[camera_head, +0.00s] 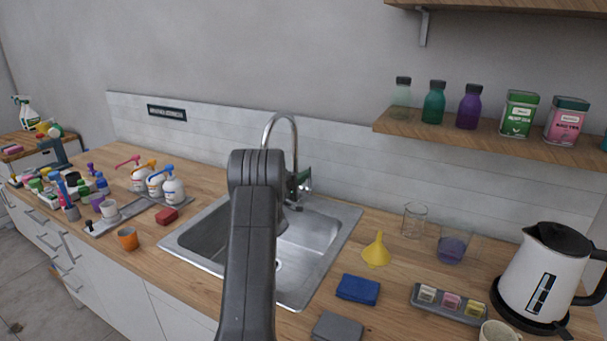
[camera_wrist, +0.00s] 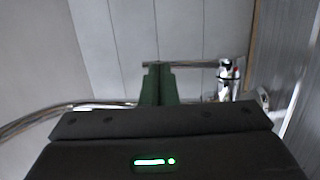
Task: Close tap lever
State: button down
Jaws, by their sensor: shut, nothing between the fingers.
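The chrome tap (camera_head: 281,121) stands at the back of the sink, with a tall curved spout. In the wrist view, the tap body (camera_wrist: 229,78) is right of centre and the spout pipe (camera_wrist: 28,118) curves in from the left. The thin tap lever (camera_wrist: 192,64) sticks out sideways from the body, its end by my fingertips. My gripper (camera_wrist: 159,67) is shut and empty, its green fingers together at the lever; I cannot tell if they touch it. In the head view my gripper (camera_head: 304,177) shows beside the tap, partly hidden by my arm.
The steel sink (camera_head: 335,232) lies below my arm. A yellow funnel (camera_head: 377,250), a glass beaker (camera_head: 414,221) and a blue sponge (camera_head: 358,289) are to its right. A white kettle (camera_head: 540,275) stands far right. A shelf (camera_head: 490,138) with bottles hangs at upper right.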

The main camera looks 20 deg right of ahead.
jog(key=shift+w+d, duration=0.1)
jog(key=shift+d, duration=0.05)
jog(key=w+d+r+y+b, duration=0.1)
jog(key=b, duration=0.2)
jog(key=shift+d+r+g+y+b, duration=0.15)
jog(key=shift+r+g+y+b, duration=0.05)
jog(key=shift+g+y+b, duration=0.2)
dwell(0.4)
